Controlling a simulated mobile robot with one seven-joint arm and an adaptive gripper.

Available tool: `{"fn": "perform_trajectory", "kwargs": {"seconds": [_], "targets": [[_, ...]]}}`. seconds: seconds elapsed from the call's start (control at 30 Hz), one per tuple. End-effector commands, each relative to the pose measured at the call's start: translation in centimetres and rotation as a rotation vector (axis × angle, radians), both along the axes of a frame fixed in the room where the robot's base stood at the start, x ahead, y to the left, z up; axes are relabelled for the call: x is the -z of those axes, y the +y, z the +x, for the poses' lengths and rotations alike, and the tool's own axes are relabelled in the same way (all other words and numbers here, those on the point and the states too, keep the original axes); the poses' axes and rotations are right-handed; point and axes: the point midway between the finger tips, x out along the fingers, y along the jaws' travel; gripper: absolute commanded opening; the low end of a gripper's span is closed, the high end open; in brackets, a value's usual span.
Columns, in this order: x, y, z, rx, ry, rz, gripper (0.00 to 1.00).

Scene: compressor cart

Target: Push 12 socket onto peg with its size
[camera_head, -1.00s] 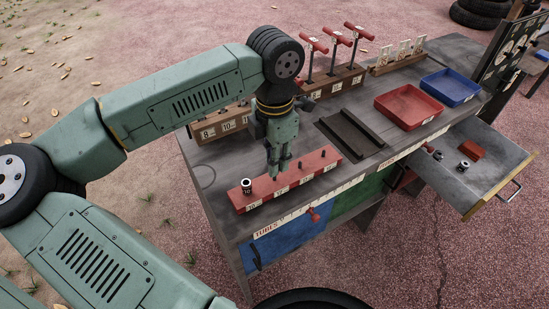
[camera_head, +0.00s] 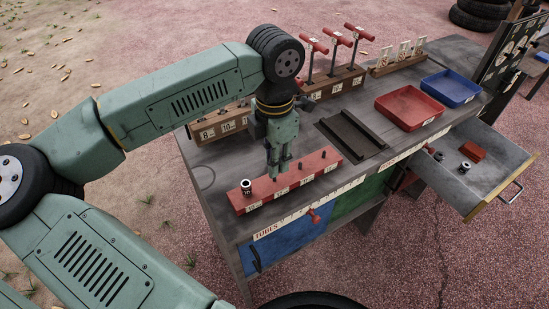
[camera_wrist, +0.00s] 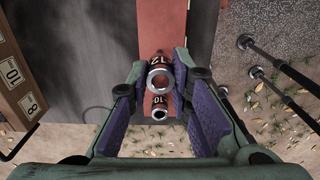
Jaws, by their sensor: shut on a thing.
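My gripper (camera_head: 279,172) points down over the red peg rail (camera_head: 318,163) at the front of the cart top. In the wrist view, my gripper (camera_wrist: 160,85) is shut on the 12 socket (camera_wrist: 160,75), a dark and metallic ring with a red "12" band between the purple pads. In the head view the fingers hide this socket. I cannot tell whether it touches or surrounds a peg. A bare peg (camera_head: 323,154) shows farther right.
A wooden numbered rack (camera_head: 225,125) stands behind my gripper. Red T-handled tools (camera_head: 335,40) stand behind to the right. A dark tray (camera_head: 352,135), a red bin (camera_head: 410,107) and a blue bin (camera_head: 450,87) lie to the right. An open drawer (camera_head: 490,180) juts out at right.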

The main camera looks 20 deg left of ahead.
Motion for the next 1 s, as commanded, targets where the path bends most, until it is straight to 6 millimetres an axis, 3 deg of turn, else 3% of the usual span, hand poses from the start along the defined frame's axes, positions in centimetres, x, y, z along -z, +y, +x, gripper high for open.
{"fn": "perform_trajectory", "kwargs": {"seconds": [1.0], "targets": [[1.8, 0.0, 0.0, 0.000, -0.001, 0.001, 0.00]]}}
